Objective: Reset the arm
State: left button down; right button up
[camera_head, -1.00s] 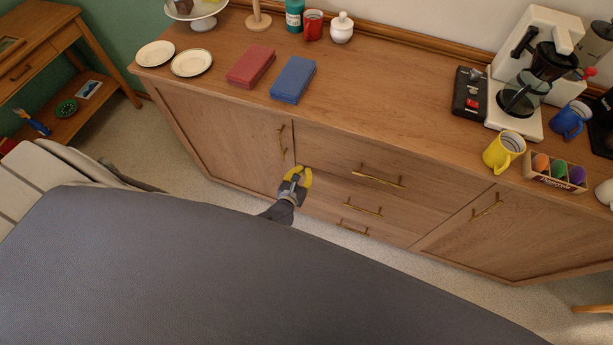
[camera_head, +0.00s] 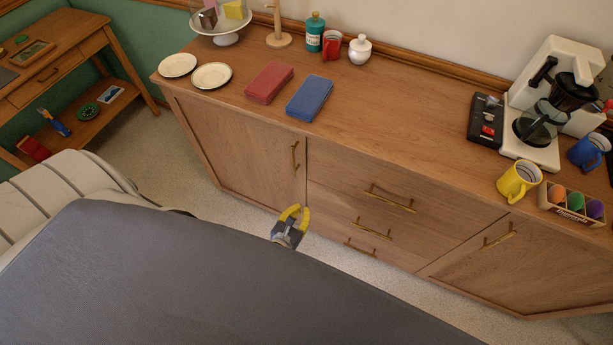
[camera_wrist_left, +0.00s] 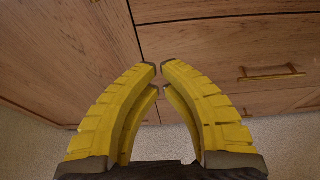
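My left gripper (camera_head: 299,208), with yellow curved fingers, is in front of the wooden sideboard (camera_head: 236,152), low before the drawer fronts near the left door's edge. It is apart from the handles. In the left wrist view its fingertips (camera_wrist_left: 159,70) curve together and almost meet, with nothing held between them. The left door's brass handle (camera_head: 295,155) and the drawer handles (camera_head: 389,199) stand free. The left door and drawers are shut. My right gripper is not in view.
On the sideboard top stand two white plates (camera_head: 211,76), a red book (camera_head: 269,82), a blue book (camera_head: 309,98), a yellow mug (camera_head: 518,180) and a coffee machine (camera_head: 548,110). A wooden side table (camera_head: 60,65) is at the left. Carpet lies before the sideboard.

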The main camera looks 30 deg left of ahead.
pick_arm(q)
jog(key=s+d+f+m+g+h, duration=0.1)
jog(key=s+f+m+g+h, duration=0.15)
jog(key=s+f+m, duration=0.85)
jog(key=s+f+m+g+h, duration=0.1)
jog(key=s+f+m+g, duration=0.35)
jog(key=m, duration=1.25)
jog(key=s+a+f+m+g+y, duration=0.1)
jog(key=s+f+m+g, duration=0.2)
jog(key=s+f+m, duration=0.3)
jog(key=s+a+f+m+g+y, duration=0.1)
jog(key=s+a+f+m+g, duration=0.1)
jog(key=s+f+m, duration=0.4)
jog(key=s+f+g, duration=0.1)
jog(key=s+f, duration=0.3)
jog(key=s, duration=0.5)
jog(key=shift+s+a+m+y, duration=0.2)
jog(key=shift+s+m+y, duration=0.05)
jog(key=shift+m+y, duration=0.1)
jog(key=shift+f, duration=0.1)
